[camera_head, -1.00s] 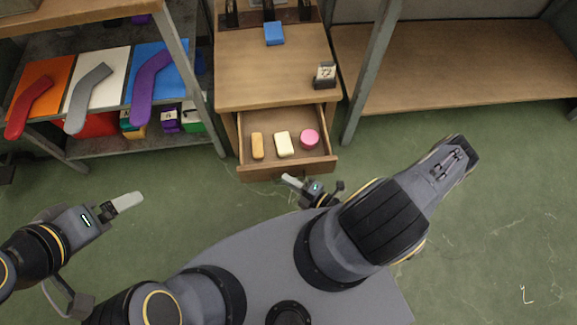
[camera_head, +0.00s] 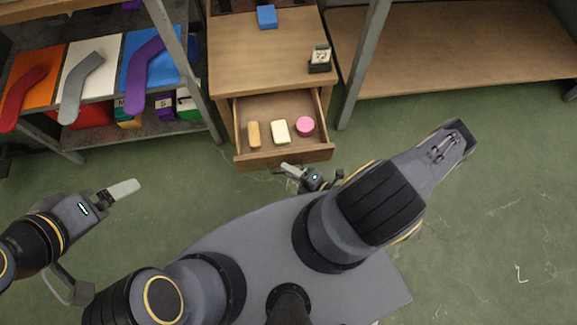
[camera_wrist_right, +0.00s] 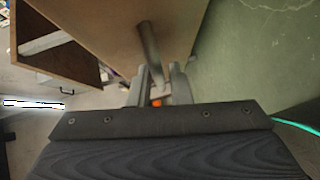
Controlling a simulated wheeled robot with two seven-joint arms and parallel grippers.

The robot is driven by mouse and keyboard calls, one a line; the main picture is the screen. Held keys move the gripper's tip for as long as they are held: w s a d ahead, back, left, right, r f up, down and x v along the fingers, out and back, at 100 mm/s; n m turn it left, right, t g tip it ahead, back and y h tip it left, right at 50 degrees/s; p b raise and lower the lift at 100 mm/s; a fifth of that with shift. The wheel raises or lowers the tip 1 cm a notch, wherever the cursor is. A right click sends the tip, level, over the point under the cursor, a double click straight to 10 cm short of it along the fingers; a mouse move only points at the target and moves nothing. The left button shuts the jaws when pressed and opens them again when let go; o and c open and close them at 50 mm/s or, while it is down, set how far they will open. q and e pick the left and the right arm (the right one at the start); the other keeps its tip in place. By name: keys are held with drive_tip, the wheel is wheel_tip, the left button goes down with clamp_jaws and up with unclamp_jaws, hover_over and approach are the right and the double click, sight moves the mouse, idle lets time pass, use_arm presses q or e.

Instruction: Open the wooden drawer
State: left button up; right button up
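The wooden drawer (camera_head: 284,156) is pulled out of the wooden cabinet (camera_head: 262,62), and its inside shows. An orange-tan block (camera_head: 253,134), a cream block (camera_head: 280,132) and a pink round piece (camera_head: 305,126) lie in it. My right gripper (camera_head: 290,168) is low at the drawer's front face, right of its middle. In the right wrist view its fingers (camera_wrist_right: 160,80) stand close on both sides of a grey bar (camera_wrist_right: 149,45), which looks like the drawer handle, against a wooden panel. My left gripper (camera_head: 122,189) is away from the drawer at the left; its finger gap is hidden.
A blue block (camera_head: 267,17) and a small dark stand with a card (camera_head: 320,60) are on the cabinet top. A shelf with sock shapes on coloured boards (camera_head: 90,72) stands left. A low wooden shelf (camera_head: 450,50) is at right. Green floor is open in front.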

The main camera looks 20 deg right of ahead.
drive_tip(key=p+v, duration=0.1)
drive_tip(key=v, duration=0.6)
drive_tip(key=shift+s, duration=0.15)
drive_tip(key=shift+d, duration=0.1)
